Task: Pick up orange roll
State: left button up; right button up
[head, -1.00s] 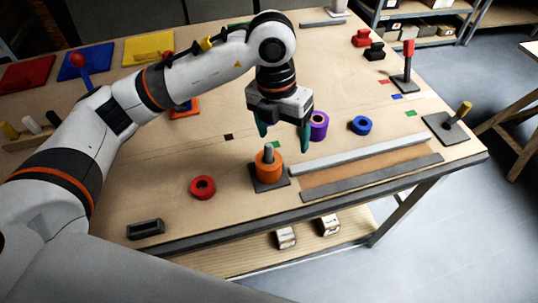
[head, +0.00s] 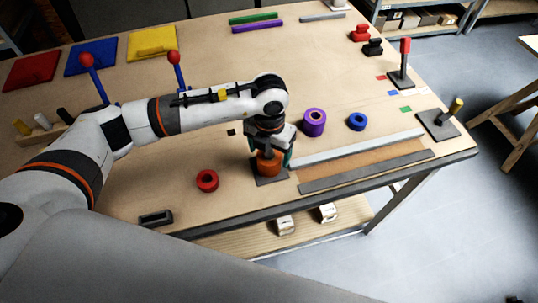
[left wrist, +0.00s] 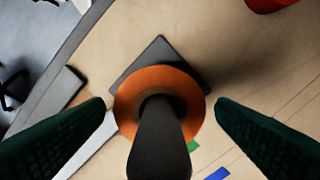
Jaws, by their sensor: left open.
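The orange roll (head: 267,163) sits around an upright dark post on a dark square base near the table's front edge. In the left wrist view the roll (left wrist: 128,102) shows from above, with the post (left wrist: 160,140) rising through its middle and the base (left wrist: 165,52) under it. My left gripper (head: 270,158) is lowered over the roll. In the left wrist view its two green fingers (left wrist: 160,108) are open, one on each side of the roll, with gaps between fingers and roll. My right gripper is not in view.
A red roll (head: 207,181) lies left of the stand; a purple roll (head: 314,122) and a blue roll (head: 357,121) lie to its right. Grey rails (head: 365,172) run along the front edge. A black holder (head: 156,218) is at the front left.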

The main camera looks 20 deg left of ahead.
pick_arm(q)
jog(key=shift+f, duration=0.45)
jog(key=shift+c, duration=0.6)
jog(key=c, duration=1)
jog(key=shift+r, duration=0.15)
jog(key=shift+w+r, duration=0.1)
jog(key=shift+r, duration=0.45)
notch_tip(320, 180, up, 24)
jog(key=shift+f, duration=0.15)
